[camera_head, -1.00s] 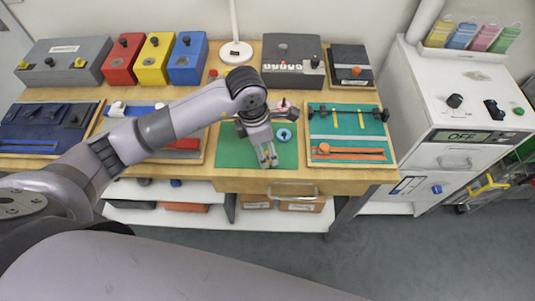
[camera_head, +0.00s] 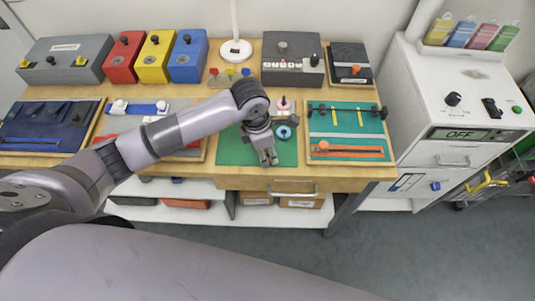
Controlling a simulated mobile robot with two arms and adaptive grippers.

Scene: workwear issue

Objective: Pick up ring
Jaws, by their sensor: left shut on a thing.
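My left gripper (camera_head: 269,160) points down over the green mat (camera_head: 230,152) near the table's front edge. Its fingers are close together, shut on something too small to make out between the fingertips. A blue ring (camera_head: 284,132) with an open centre shows on the mat, just right of the gripper's body and behind the fingertips. I cannot tell whether the gripper body touches it. A pale round piece with a pink top (camera_head: 283,103) stands behind the blue ring. My right gripper is not in view.
A teal board (camera_head: 347,126) with dark rods and an orange strip lies right of the mat. Red (camera_head: 121,62), yellow (camera_head: 155,60) and blue (camera_head: 187,60) boxes stand at the back left. A grey control box (camera_head: 291,50) stands behind. A white cabinet (camera_head: 465,75) is at the right.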

